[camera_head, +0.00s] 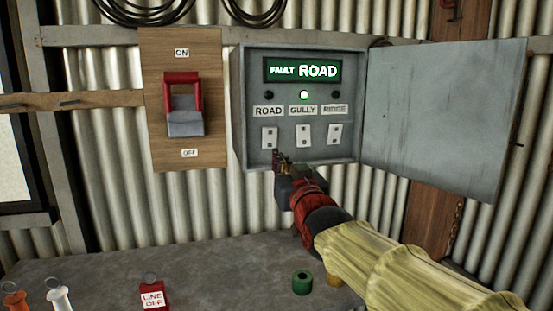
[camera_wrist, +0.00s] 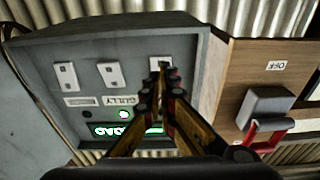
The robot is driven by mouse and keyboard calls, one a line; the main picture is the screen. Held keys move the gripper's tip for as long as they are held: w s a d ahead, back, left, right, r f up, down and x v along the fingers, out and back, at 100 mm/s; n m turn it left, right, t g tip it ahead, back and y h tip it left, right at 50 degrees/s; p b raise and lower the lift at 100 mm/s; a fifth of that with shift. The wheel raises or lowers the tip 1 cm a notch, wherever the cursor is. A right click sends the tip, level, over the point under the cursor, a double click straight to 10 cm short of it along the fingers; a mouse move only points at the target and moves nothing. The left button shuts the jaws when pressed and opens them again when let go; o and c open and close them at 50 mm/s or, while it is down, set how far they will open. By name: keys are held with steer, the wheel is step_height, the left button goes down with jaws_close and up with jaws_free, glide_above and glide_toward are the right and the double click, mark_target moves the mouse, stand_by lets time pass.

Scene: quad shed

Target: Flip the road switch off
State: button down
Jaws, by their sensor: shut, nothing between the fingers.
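The open grey switch box (camera_head: 355,105) hangs on the wall, with a display (camera_head: 303,70) reading "FAULT ROAD". The road switch (camera_head: 269,138) is the left of three small white switches under name labels. It shows at the upper middle of the wrist view (camera_wrist: 160,62), partly hidden by the fingertips. My gripper (camera_head: 279,158) is shut and empty, its tips at the lower edge of the road switch. In the wrist view the tips (camera_wrist: 160,68) overlap it; I cannot tell whether they touch. The lamp above ROAD is dark and the middle lamp (camera_head: 304,95) is lit.
The gully switch (camera_head: 303,136) and ridge switch (camera_head: 335,134) sit close to the right. The box door (camera_head: 445,115) stands open. Left is a wooden board (camera_head: 210,150) with a large red-handled switch (camera_head: 183,78), handle up. A bench (camera_head: 220,265) below holds a red "LINE OFF" tag (camera_head: 152,297).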

steer(key=v, duration=0.7)
steer(key=shift+s, duration=0.1)
steer(key=s+d+f+g+h+b, duration=0.1)
steer(key=s+f+g, duration=0.2)
steer(key=f, duration=0.7)
steer(key=s+f+g+h, duration=0.1)
steer(key=s+f+g, duration=0.25)
steer(key=f, duration=0.55)
steer(key=s+d+f+m+g+h+b, duration=0.1)
steer(key=s+d+f+g+b, duration=0.2)
steer(key=s+d+f, duration=0.5)
steer(key=s+d+f+m+g+h+b, duration=0.2)
steer(key=s+d+f, duration=0.6)
steer(key=s+f, duration=0.6)
steer(key=shift+s+g+b, duration=0.45)
steer(key=shift+g+b, duration=0.3)
